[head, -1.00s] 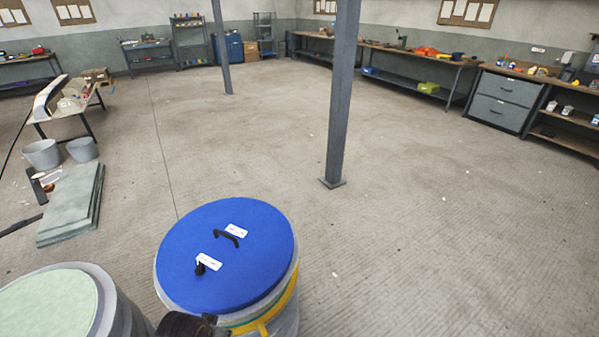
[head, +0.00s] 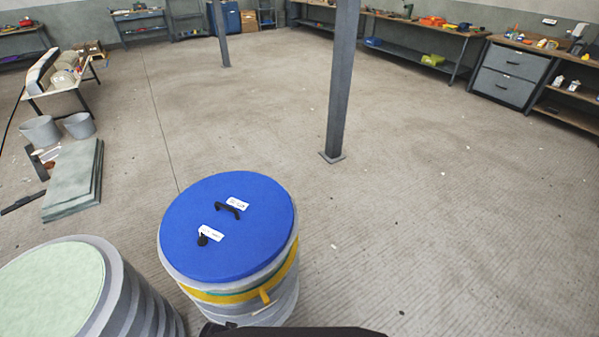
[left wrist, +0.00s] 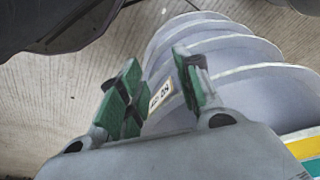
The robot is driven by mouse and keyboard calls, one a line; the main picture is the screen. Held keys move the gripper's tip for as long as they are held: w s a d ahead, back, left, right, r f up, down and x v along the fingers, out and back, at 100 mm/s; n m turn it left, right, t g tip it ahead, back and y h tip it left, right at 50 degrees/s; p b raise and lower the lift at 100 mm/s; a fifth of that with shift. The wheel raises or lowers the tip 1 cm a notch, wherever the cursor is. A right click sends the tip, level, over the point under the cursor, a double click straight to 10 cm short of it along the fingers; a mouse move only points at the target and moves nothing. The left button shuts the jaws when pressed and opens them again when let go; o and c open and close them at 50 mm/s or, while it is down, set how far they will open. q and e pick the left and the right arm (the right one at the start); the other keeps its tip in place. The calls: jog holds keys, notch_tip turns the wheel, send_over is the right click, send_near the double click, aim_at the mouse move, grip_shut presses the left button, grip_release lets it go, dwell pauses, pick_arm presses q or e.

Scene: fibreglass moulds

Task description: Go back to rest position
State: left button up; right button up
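My left gripper (left wrist: 163,90) shows in the left wrist view with its two green-padded fingers apart and nothing between them. Beyond the fingers is the grey ribbed side of a drum (left wrist: 220,60) with a small label. In the head view a grey drum with a blue lid (head: 228,225) stands at the lower middle. The lid has a black handle, a black knob and two white labels. A dark part of my own body shows at the bottom edge. Neither gripper can be made out in the head view, and my right gripper is not seen.
A second ribbed drum with a pale green top (head: 55,290) stands at the lower left. Flat grey-green boards (head: 75,180) and two grey buckets (head: 40,130) lie beyond it. A steel post (head: 341,80) rises mid-floor. Workbenches (head: 420,35) line the back. The floor at right is clear.

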pick_arm(q)
jog(key=s+a+f, duration=0.2)
jog(key=s+f, duration=0.8)
jog(key=s, duration=0.1)
jog(key=s+a+f+g, duration=0.1)
jog(key=s+a+f, duration=0.1)
jog(key=s+f, duration=0.9)
jog(key=shift+s, duration=0.5)
jog(key=shift+f, duration=0.1)
